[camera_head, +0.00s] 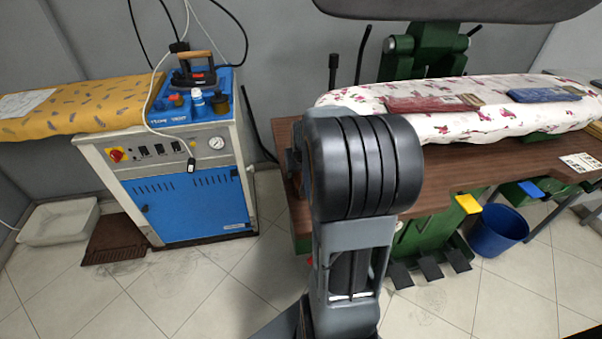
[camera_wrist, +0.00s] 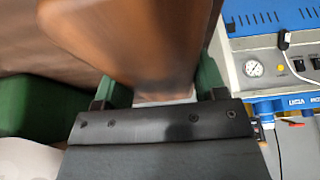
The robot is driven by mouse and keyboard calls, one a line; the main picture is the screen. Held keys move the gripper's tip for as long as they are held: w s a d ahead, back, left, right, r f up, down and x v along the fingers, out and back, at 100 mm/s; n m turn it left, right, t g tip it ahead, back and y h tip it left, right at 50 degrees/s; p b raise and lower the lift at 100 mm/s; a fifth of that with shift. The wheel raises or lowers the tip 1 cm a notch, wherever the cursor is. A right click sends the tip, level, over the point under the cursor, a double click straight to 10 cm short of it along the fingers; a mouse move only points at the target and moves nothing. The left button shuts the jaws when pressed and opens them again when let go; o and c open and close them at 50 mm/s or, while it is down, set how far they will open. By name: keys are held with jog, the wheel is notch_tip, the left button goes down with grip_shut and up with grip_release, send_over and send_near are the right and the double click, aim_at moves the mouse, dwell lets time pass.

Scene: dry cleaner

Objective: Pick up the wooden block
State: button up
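The wooden block (camera_wrist: 145,38) is a smooth brown piece that fills the upper middle of the wrist view, very close to the camera. My gripper (camera_wrist: 163,88) has one finger on each side of the block's lower end, and they look closed against it. The block's far end runs out of the picture, so I cannot tell whether it touches anything. In the head view my own arm hides the gripper, and I cannot make out the block there.
A brown table (camera_head: 450,170) carries a floral ironing board (camera_head: 450,118) with folded cloths. A blue steam unit (camera_head: 190,205) with an iron (camera_head: 194,75) stands left. A blue bin (camera_head: 497,231) and pedals (camera_head: 430,268) are below the table. Tiled floor is clear between.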

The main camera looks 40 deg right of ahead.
jog(key=c, duration=0.6)
jog(key=shift+r, duration=0.5)
notch_tip(320, 180, up, 2)
jog(key=shift+r+p, duration=0.15)
jog(key=shift+p, duration=0.2)
jog(key=s+d+r, duration=0.5)
jog(key=s+r, duration=0.4)
jog(key=s, duration=0.4)
jog(key=shift+r+p, duration=0.35)
jog(key=shift+p, duration=0.1)
